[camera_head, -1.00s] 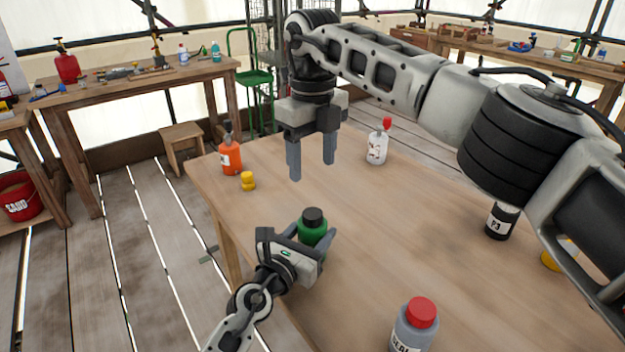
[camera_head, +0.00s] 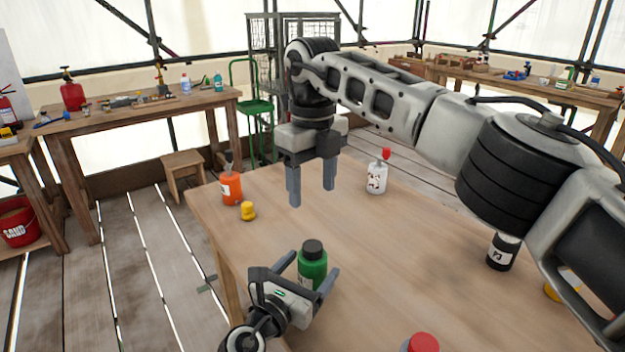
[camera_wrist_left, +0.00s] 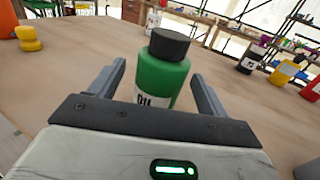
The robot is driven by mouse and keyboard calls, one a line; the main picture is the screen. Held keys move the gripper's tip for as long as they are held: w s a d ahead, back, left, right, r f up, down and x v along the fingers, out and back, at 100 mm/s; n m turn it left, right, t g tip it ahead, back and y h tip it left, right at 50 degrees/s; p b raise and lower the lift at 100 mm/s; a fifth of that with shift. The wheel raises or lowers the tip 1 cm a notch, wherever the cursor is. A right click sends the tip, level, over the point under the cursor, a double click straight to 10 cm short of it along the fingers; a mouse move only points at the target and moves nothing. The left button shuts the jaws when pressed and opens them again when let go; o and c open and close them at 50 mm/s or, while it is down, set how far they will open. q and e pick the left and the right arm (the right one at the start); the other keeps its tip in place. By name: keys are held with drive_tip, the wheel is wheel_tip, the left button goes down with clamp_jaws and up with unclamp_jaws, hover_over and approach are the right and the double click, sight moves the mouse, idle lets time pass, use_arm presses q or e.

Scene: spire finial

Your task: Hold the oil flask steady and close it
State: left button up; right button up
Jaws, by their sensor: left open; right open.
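The oil flask is a green bottle (camera_head: 313,268) with a black cap (camera_head: 313,247) on top, standing upright on the wooden table. It also shows in the left wrist view (camera_wrist_left: 163,78), its label partly hidden by my gripper. My left gripper (camera_head: 312,265) is open, one finger on each side of the flask. In the left wrist view gaps show between fingers and flask, so it is not clamped. My right gripper (camera_head: 311,196) is open and empty, pointing down above the table beyond the flask. Whether the cap is tight cannot be told.
An orange bottle (camera_head: 231,188) and a small yellow piece (camera_head: 248,211) stand at the table's left edge. A white bottle with a red top (camera_head: 377,176) is at the back. A black bottle (camera_head: 502,252) stands at right, a red-capped bottle (camera_head: 423,342) in front.

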use_arm(q)
drive_tip(key=v, duration=1.4)
drive_tip(key=shift+s, duration=0.2)
drive_tip(key=shift+a, duration=0.1)
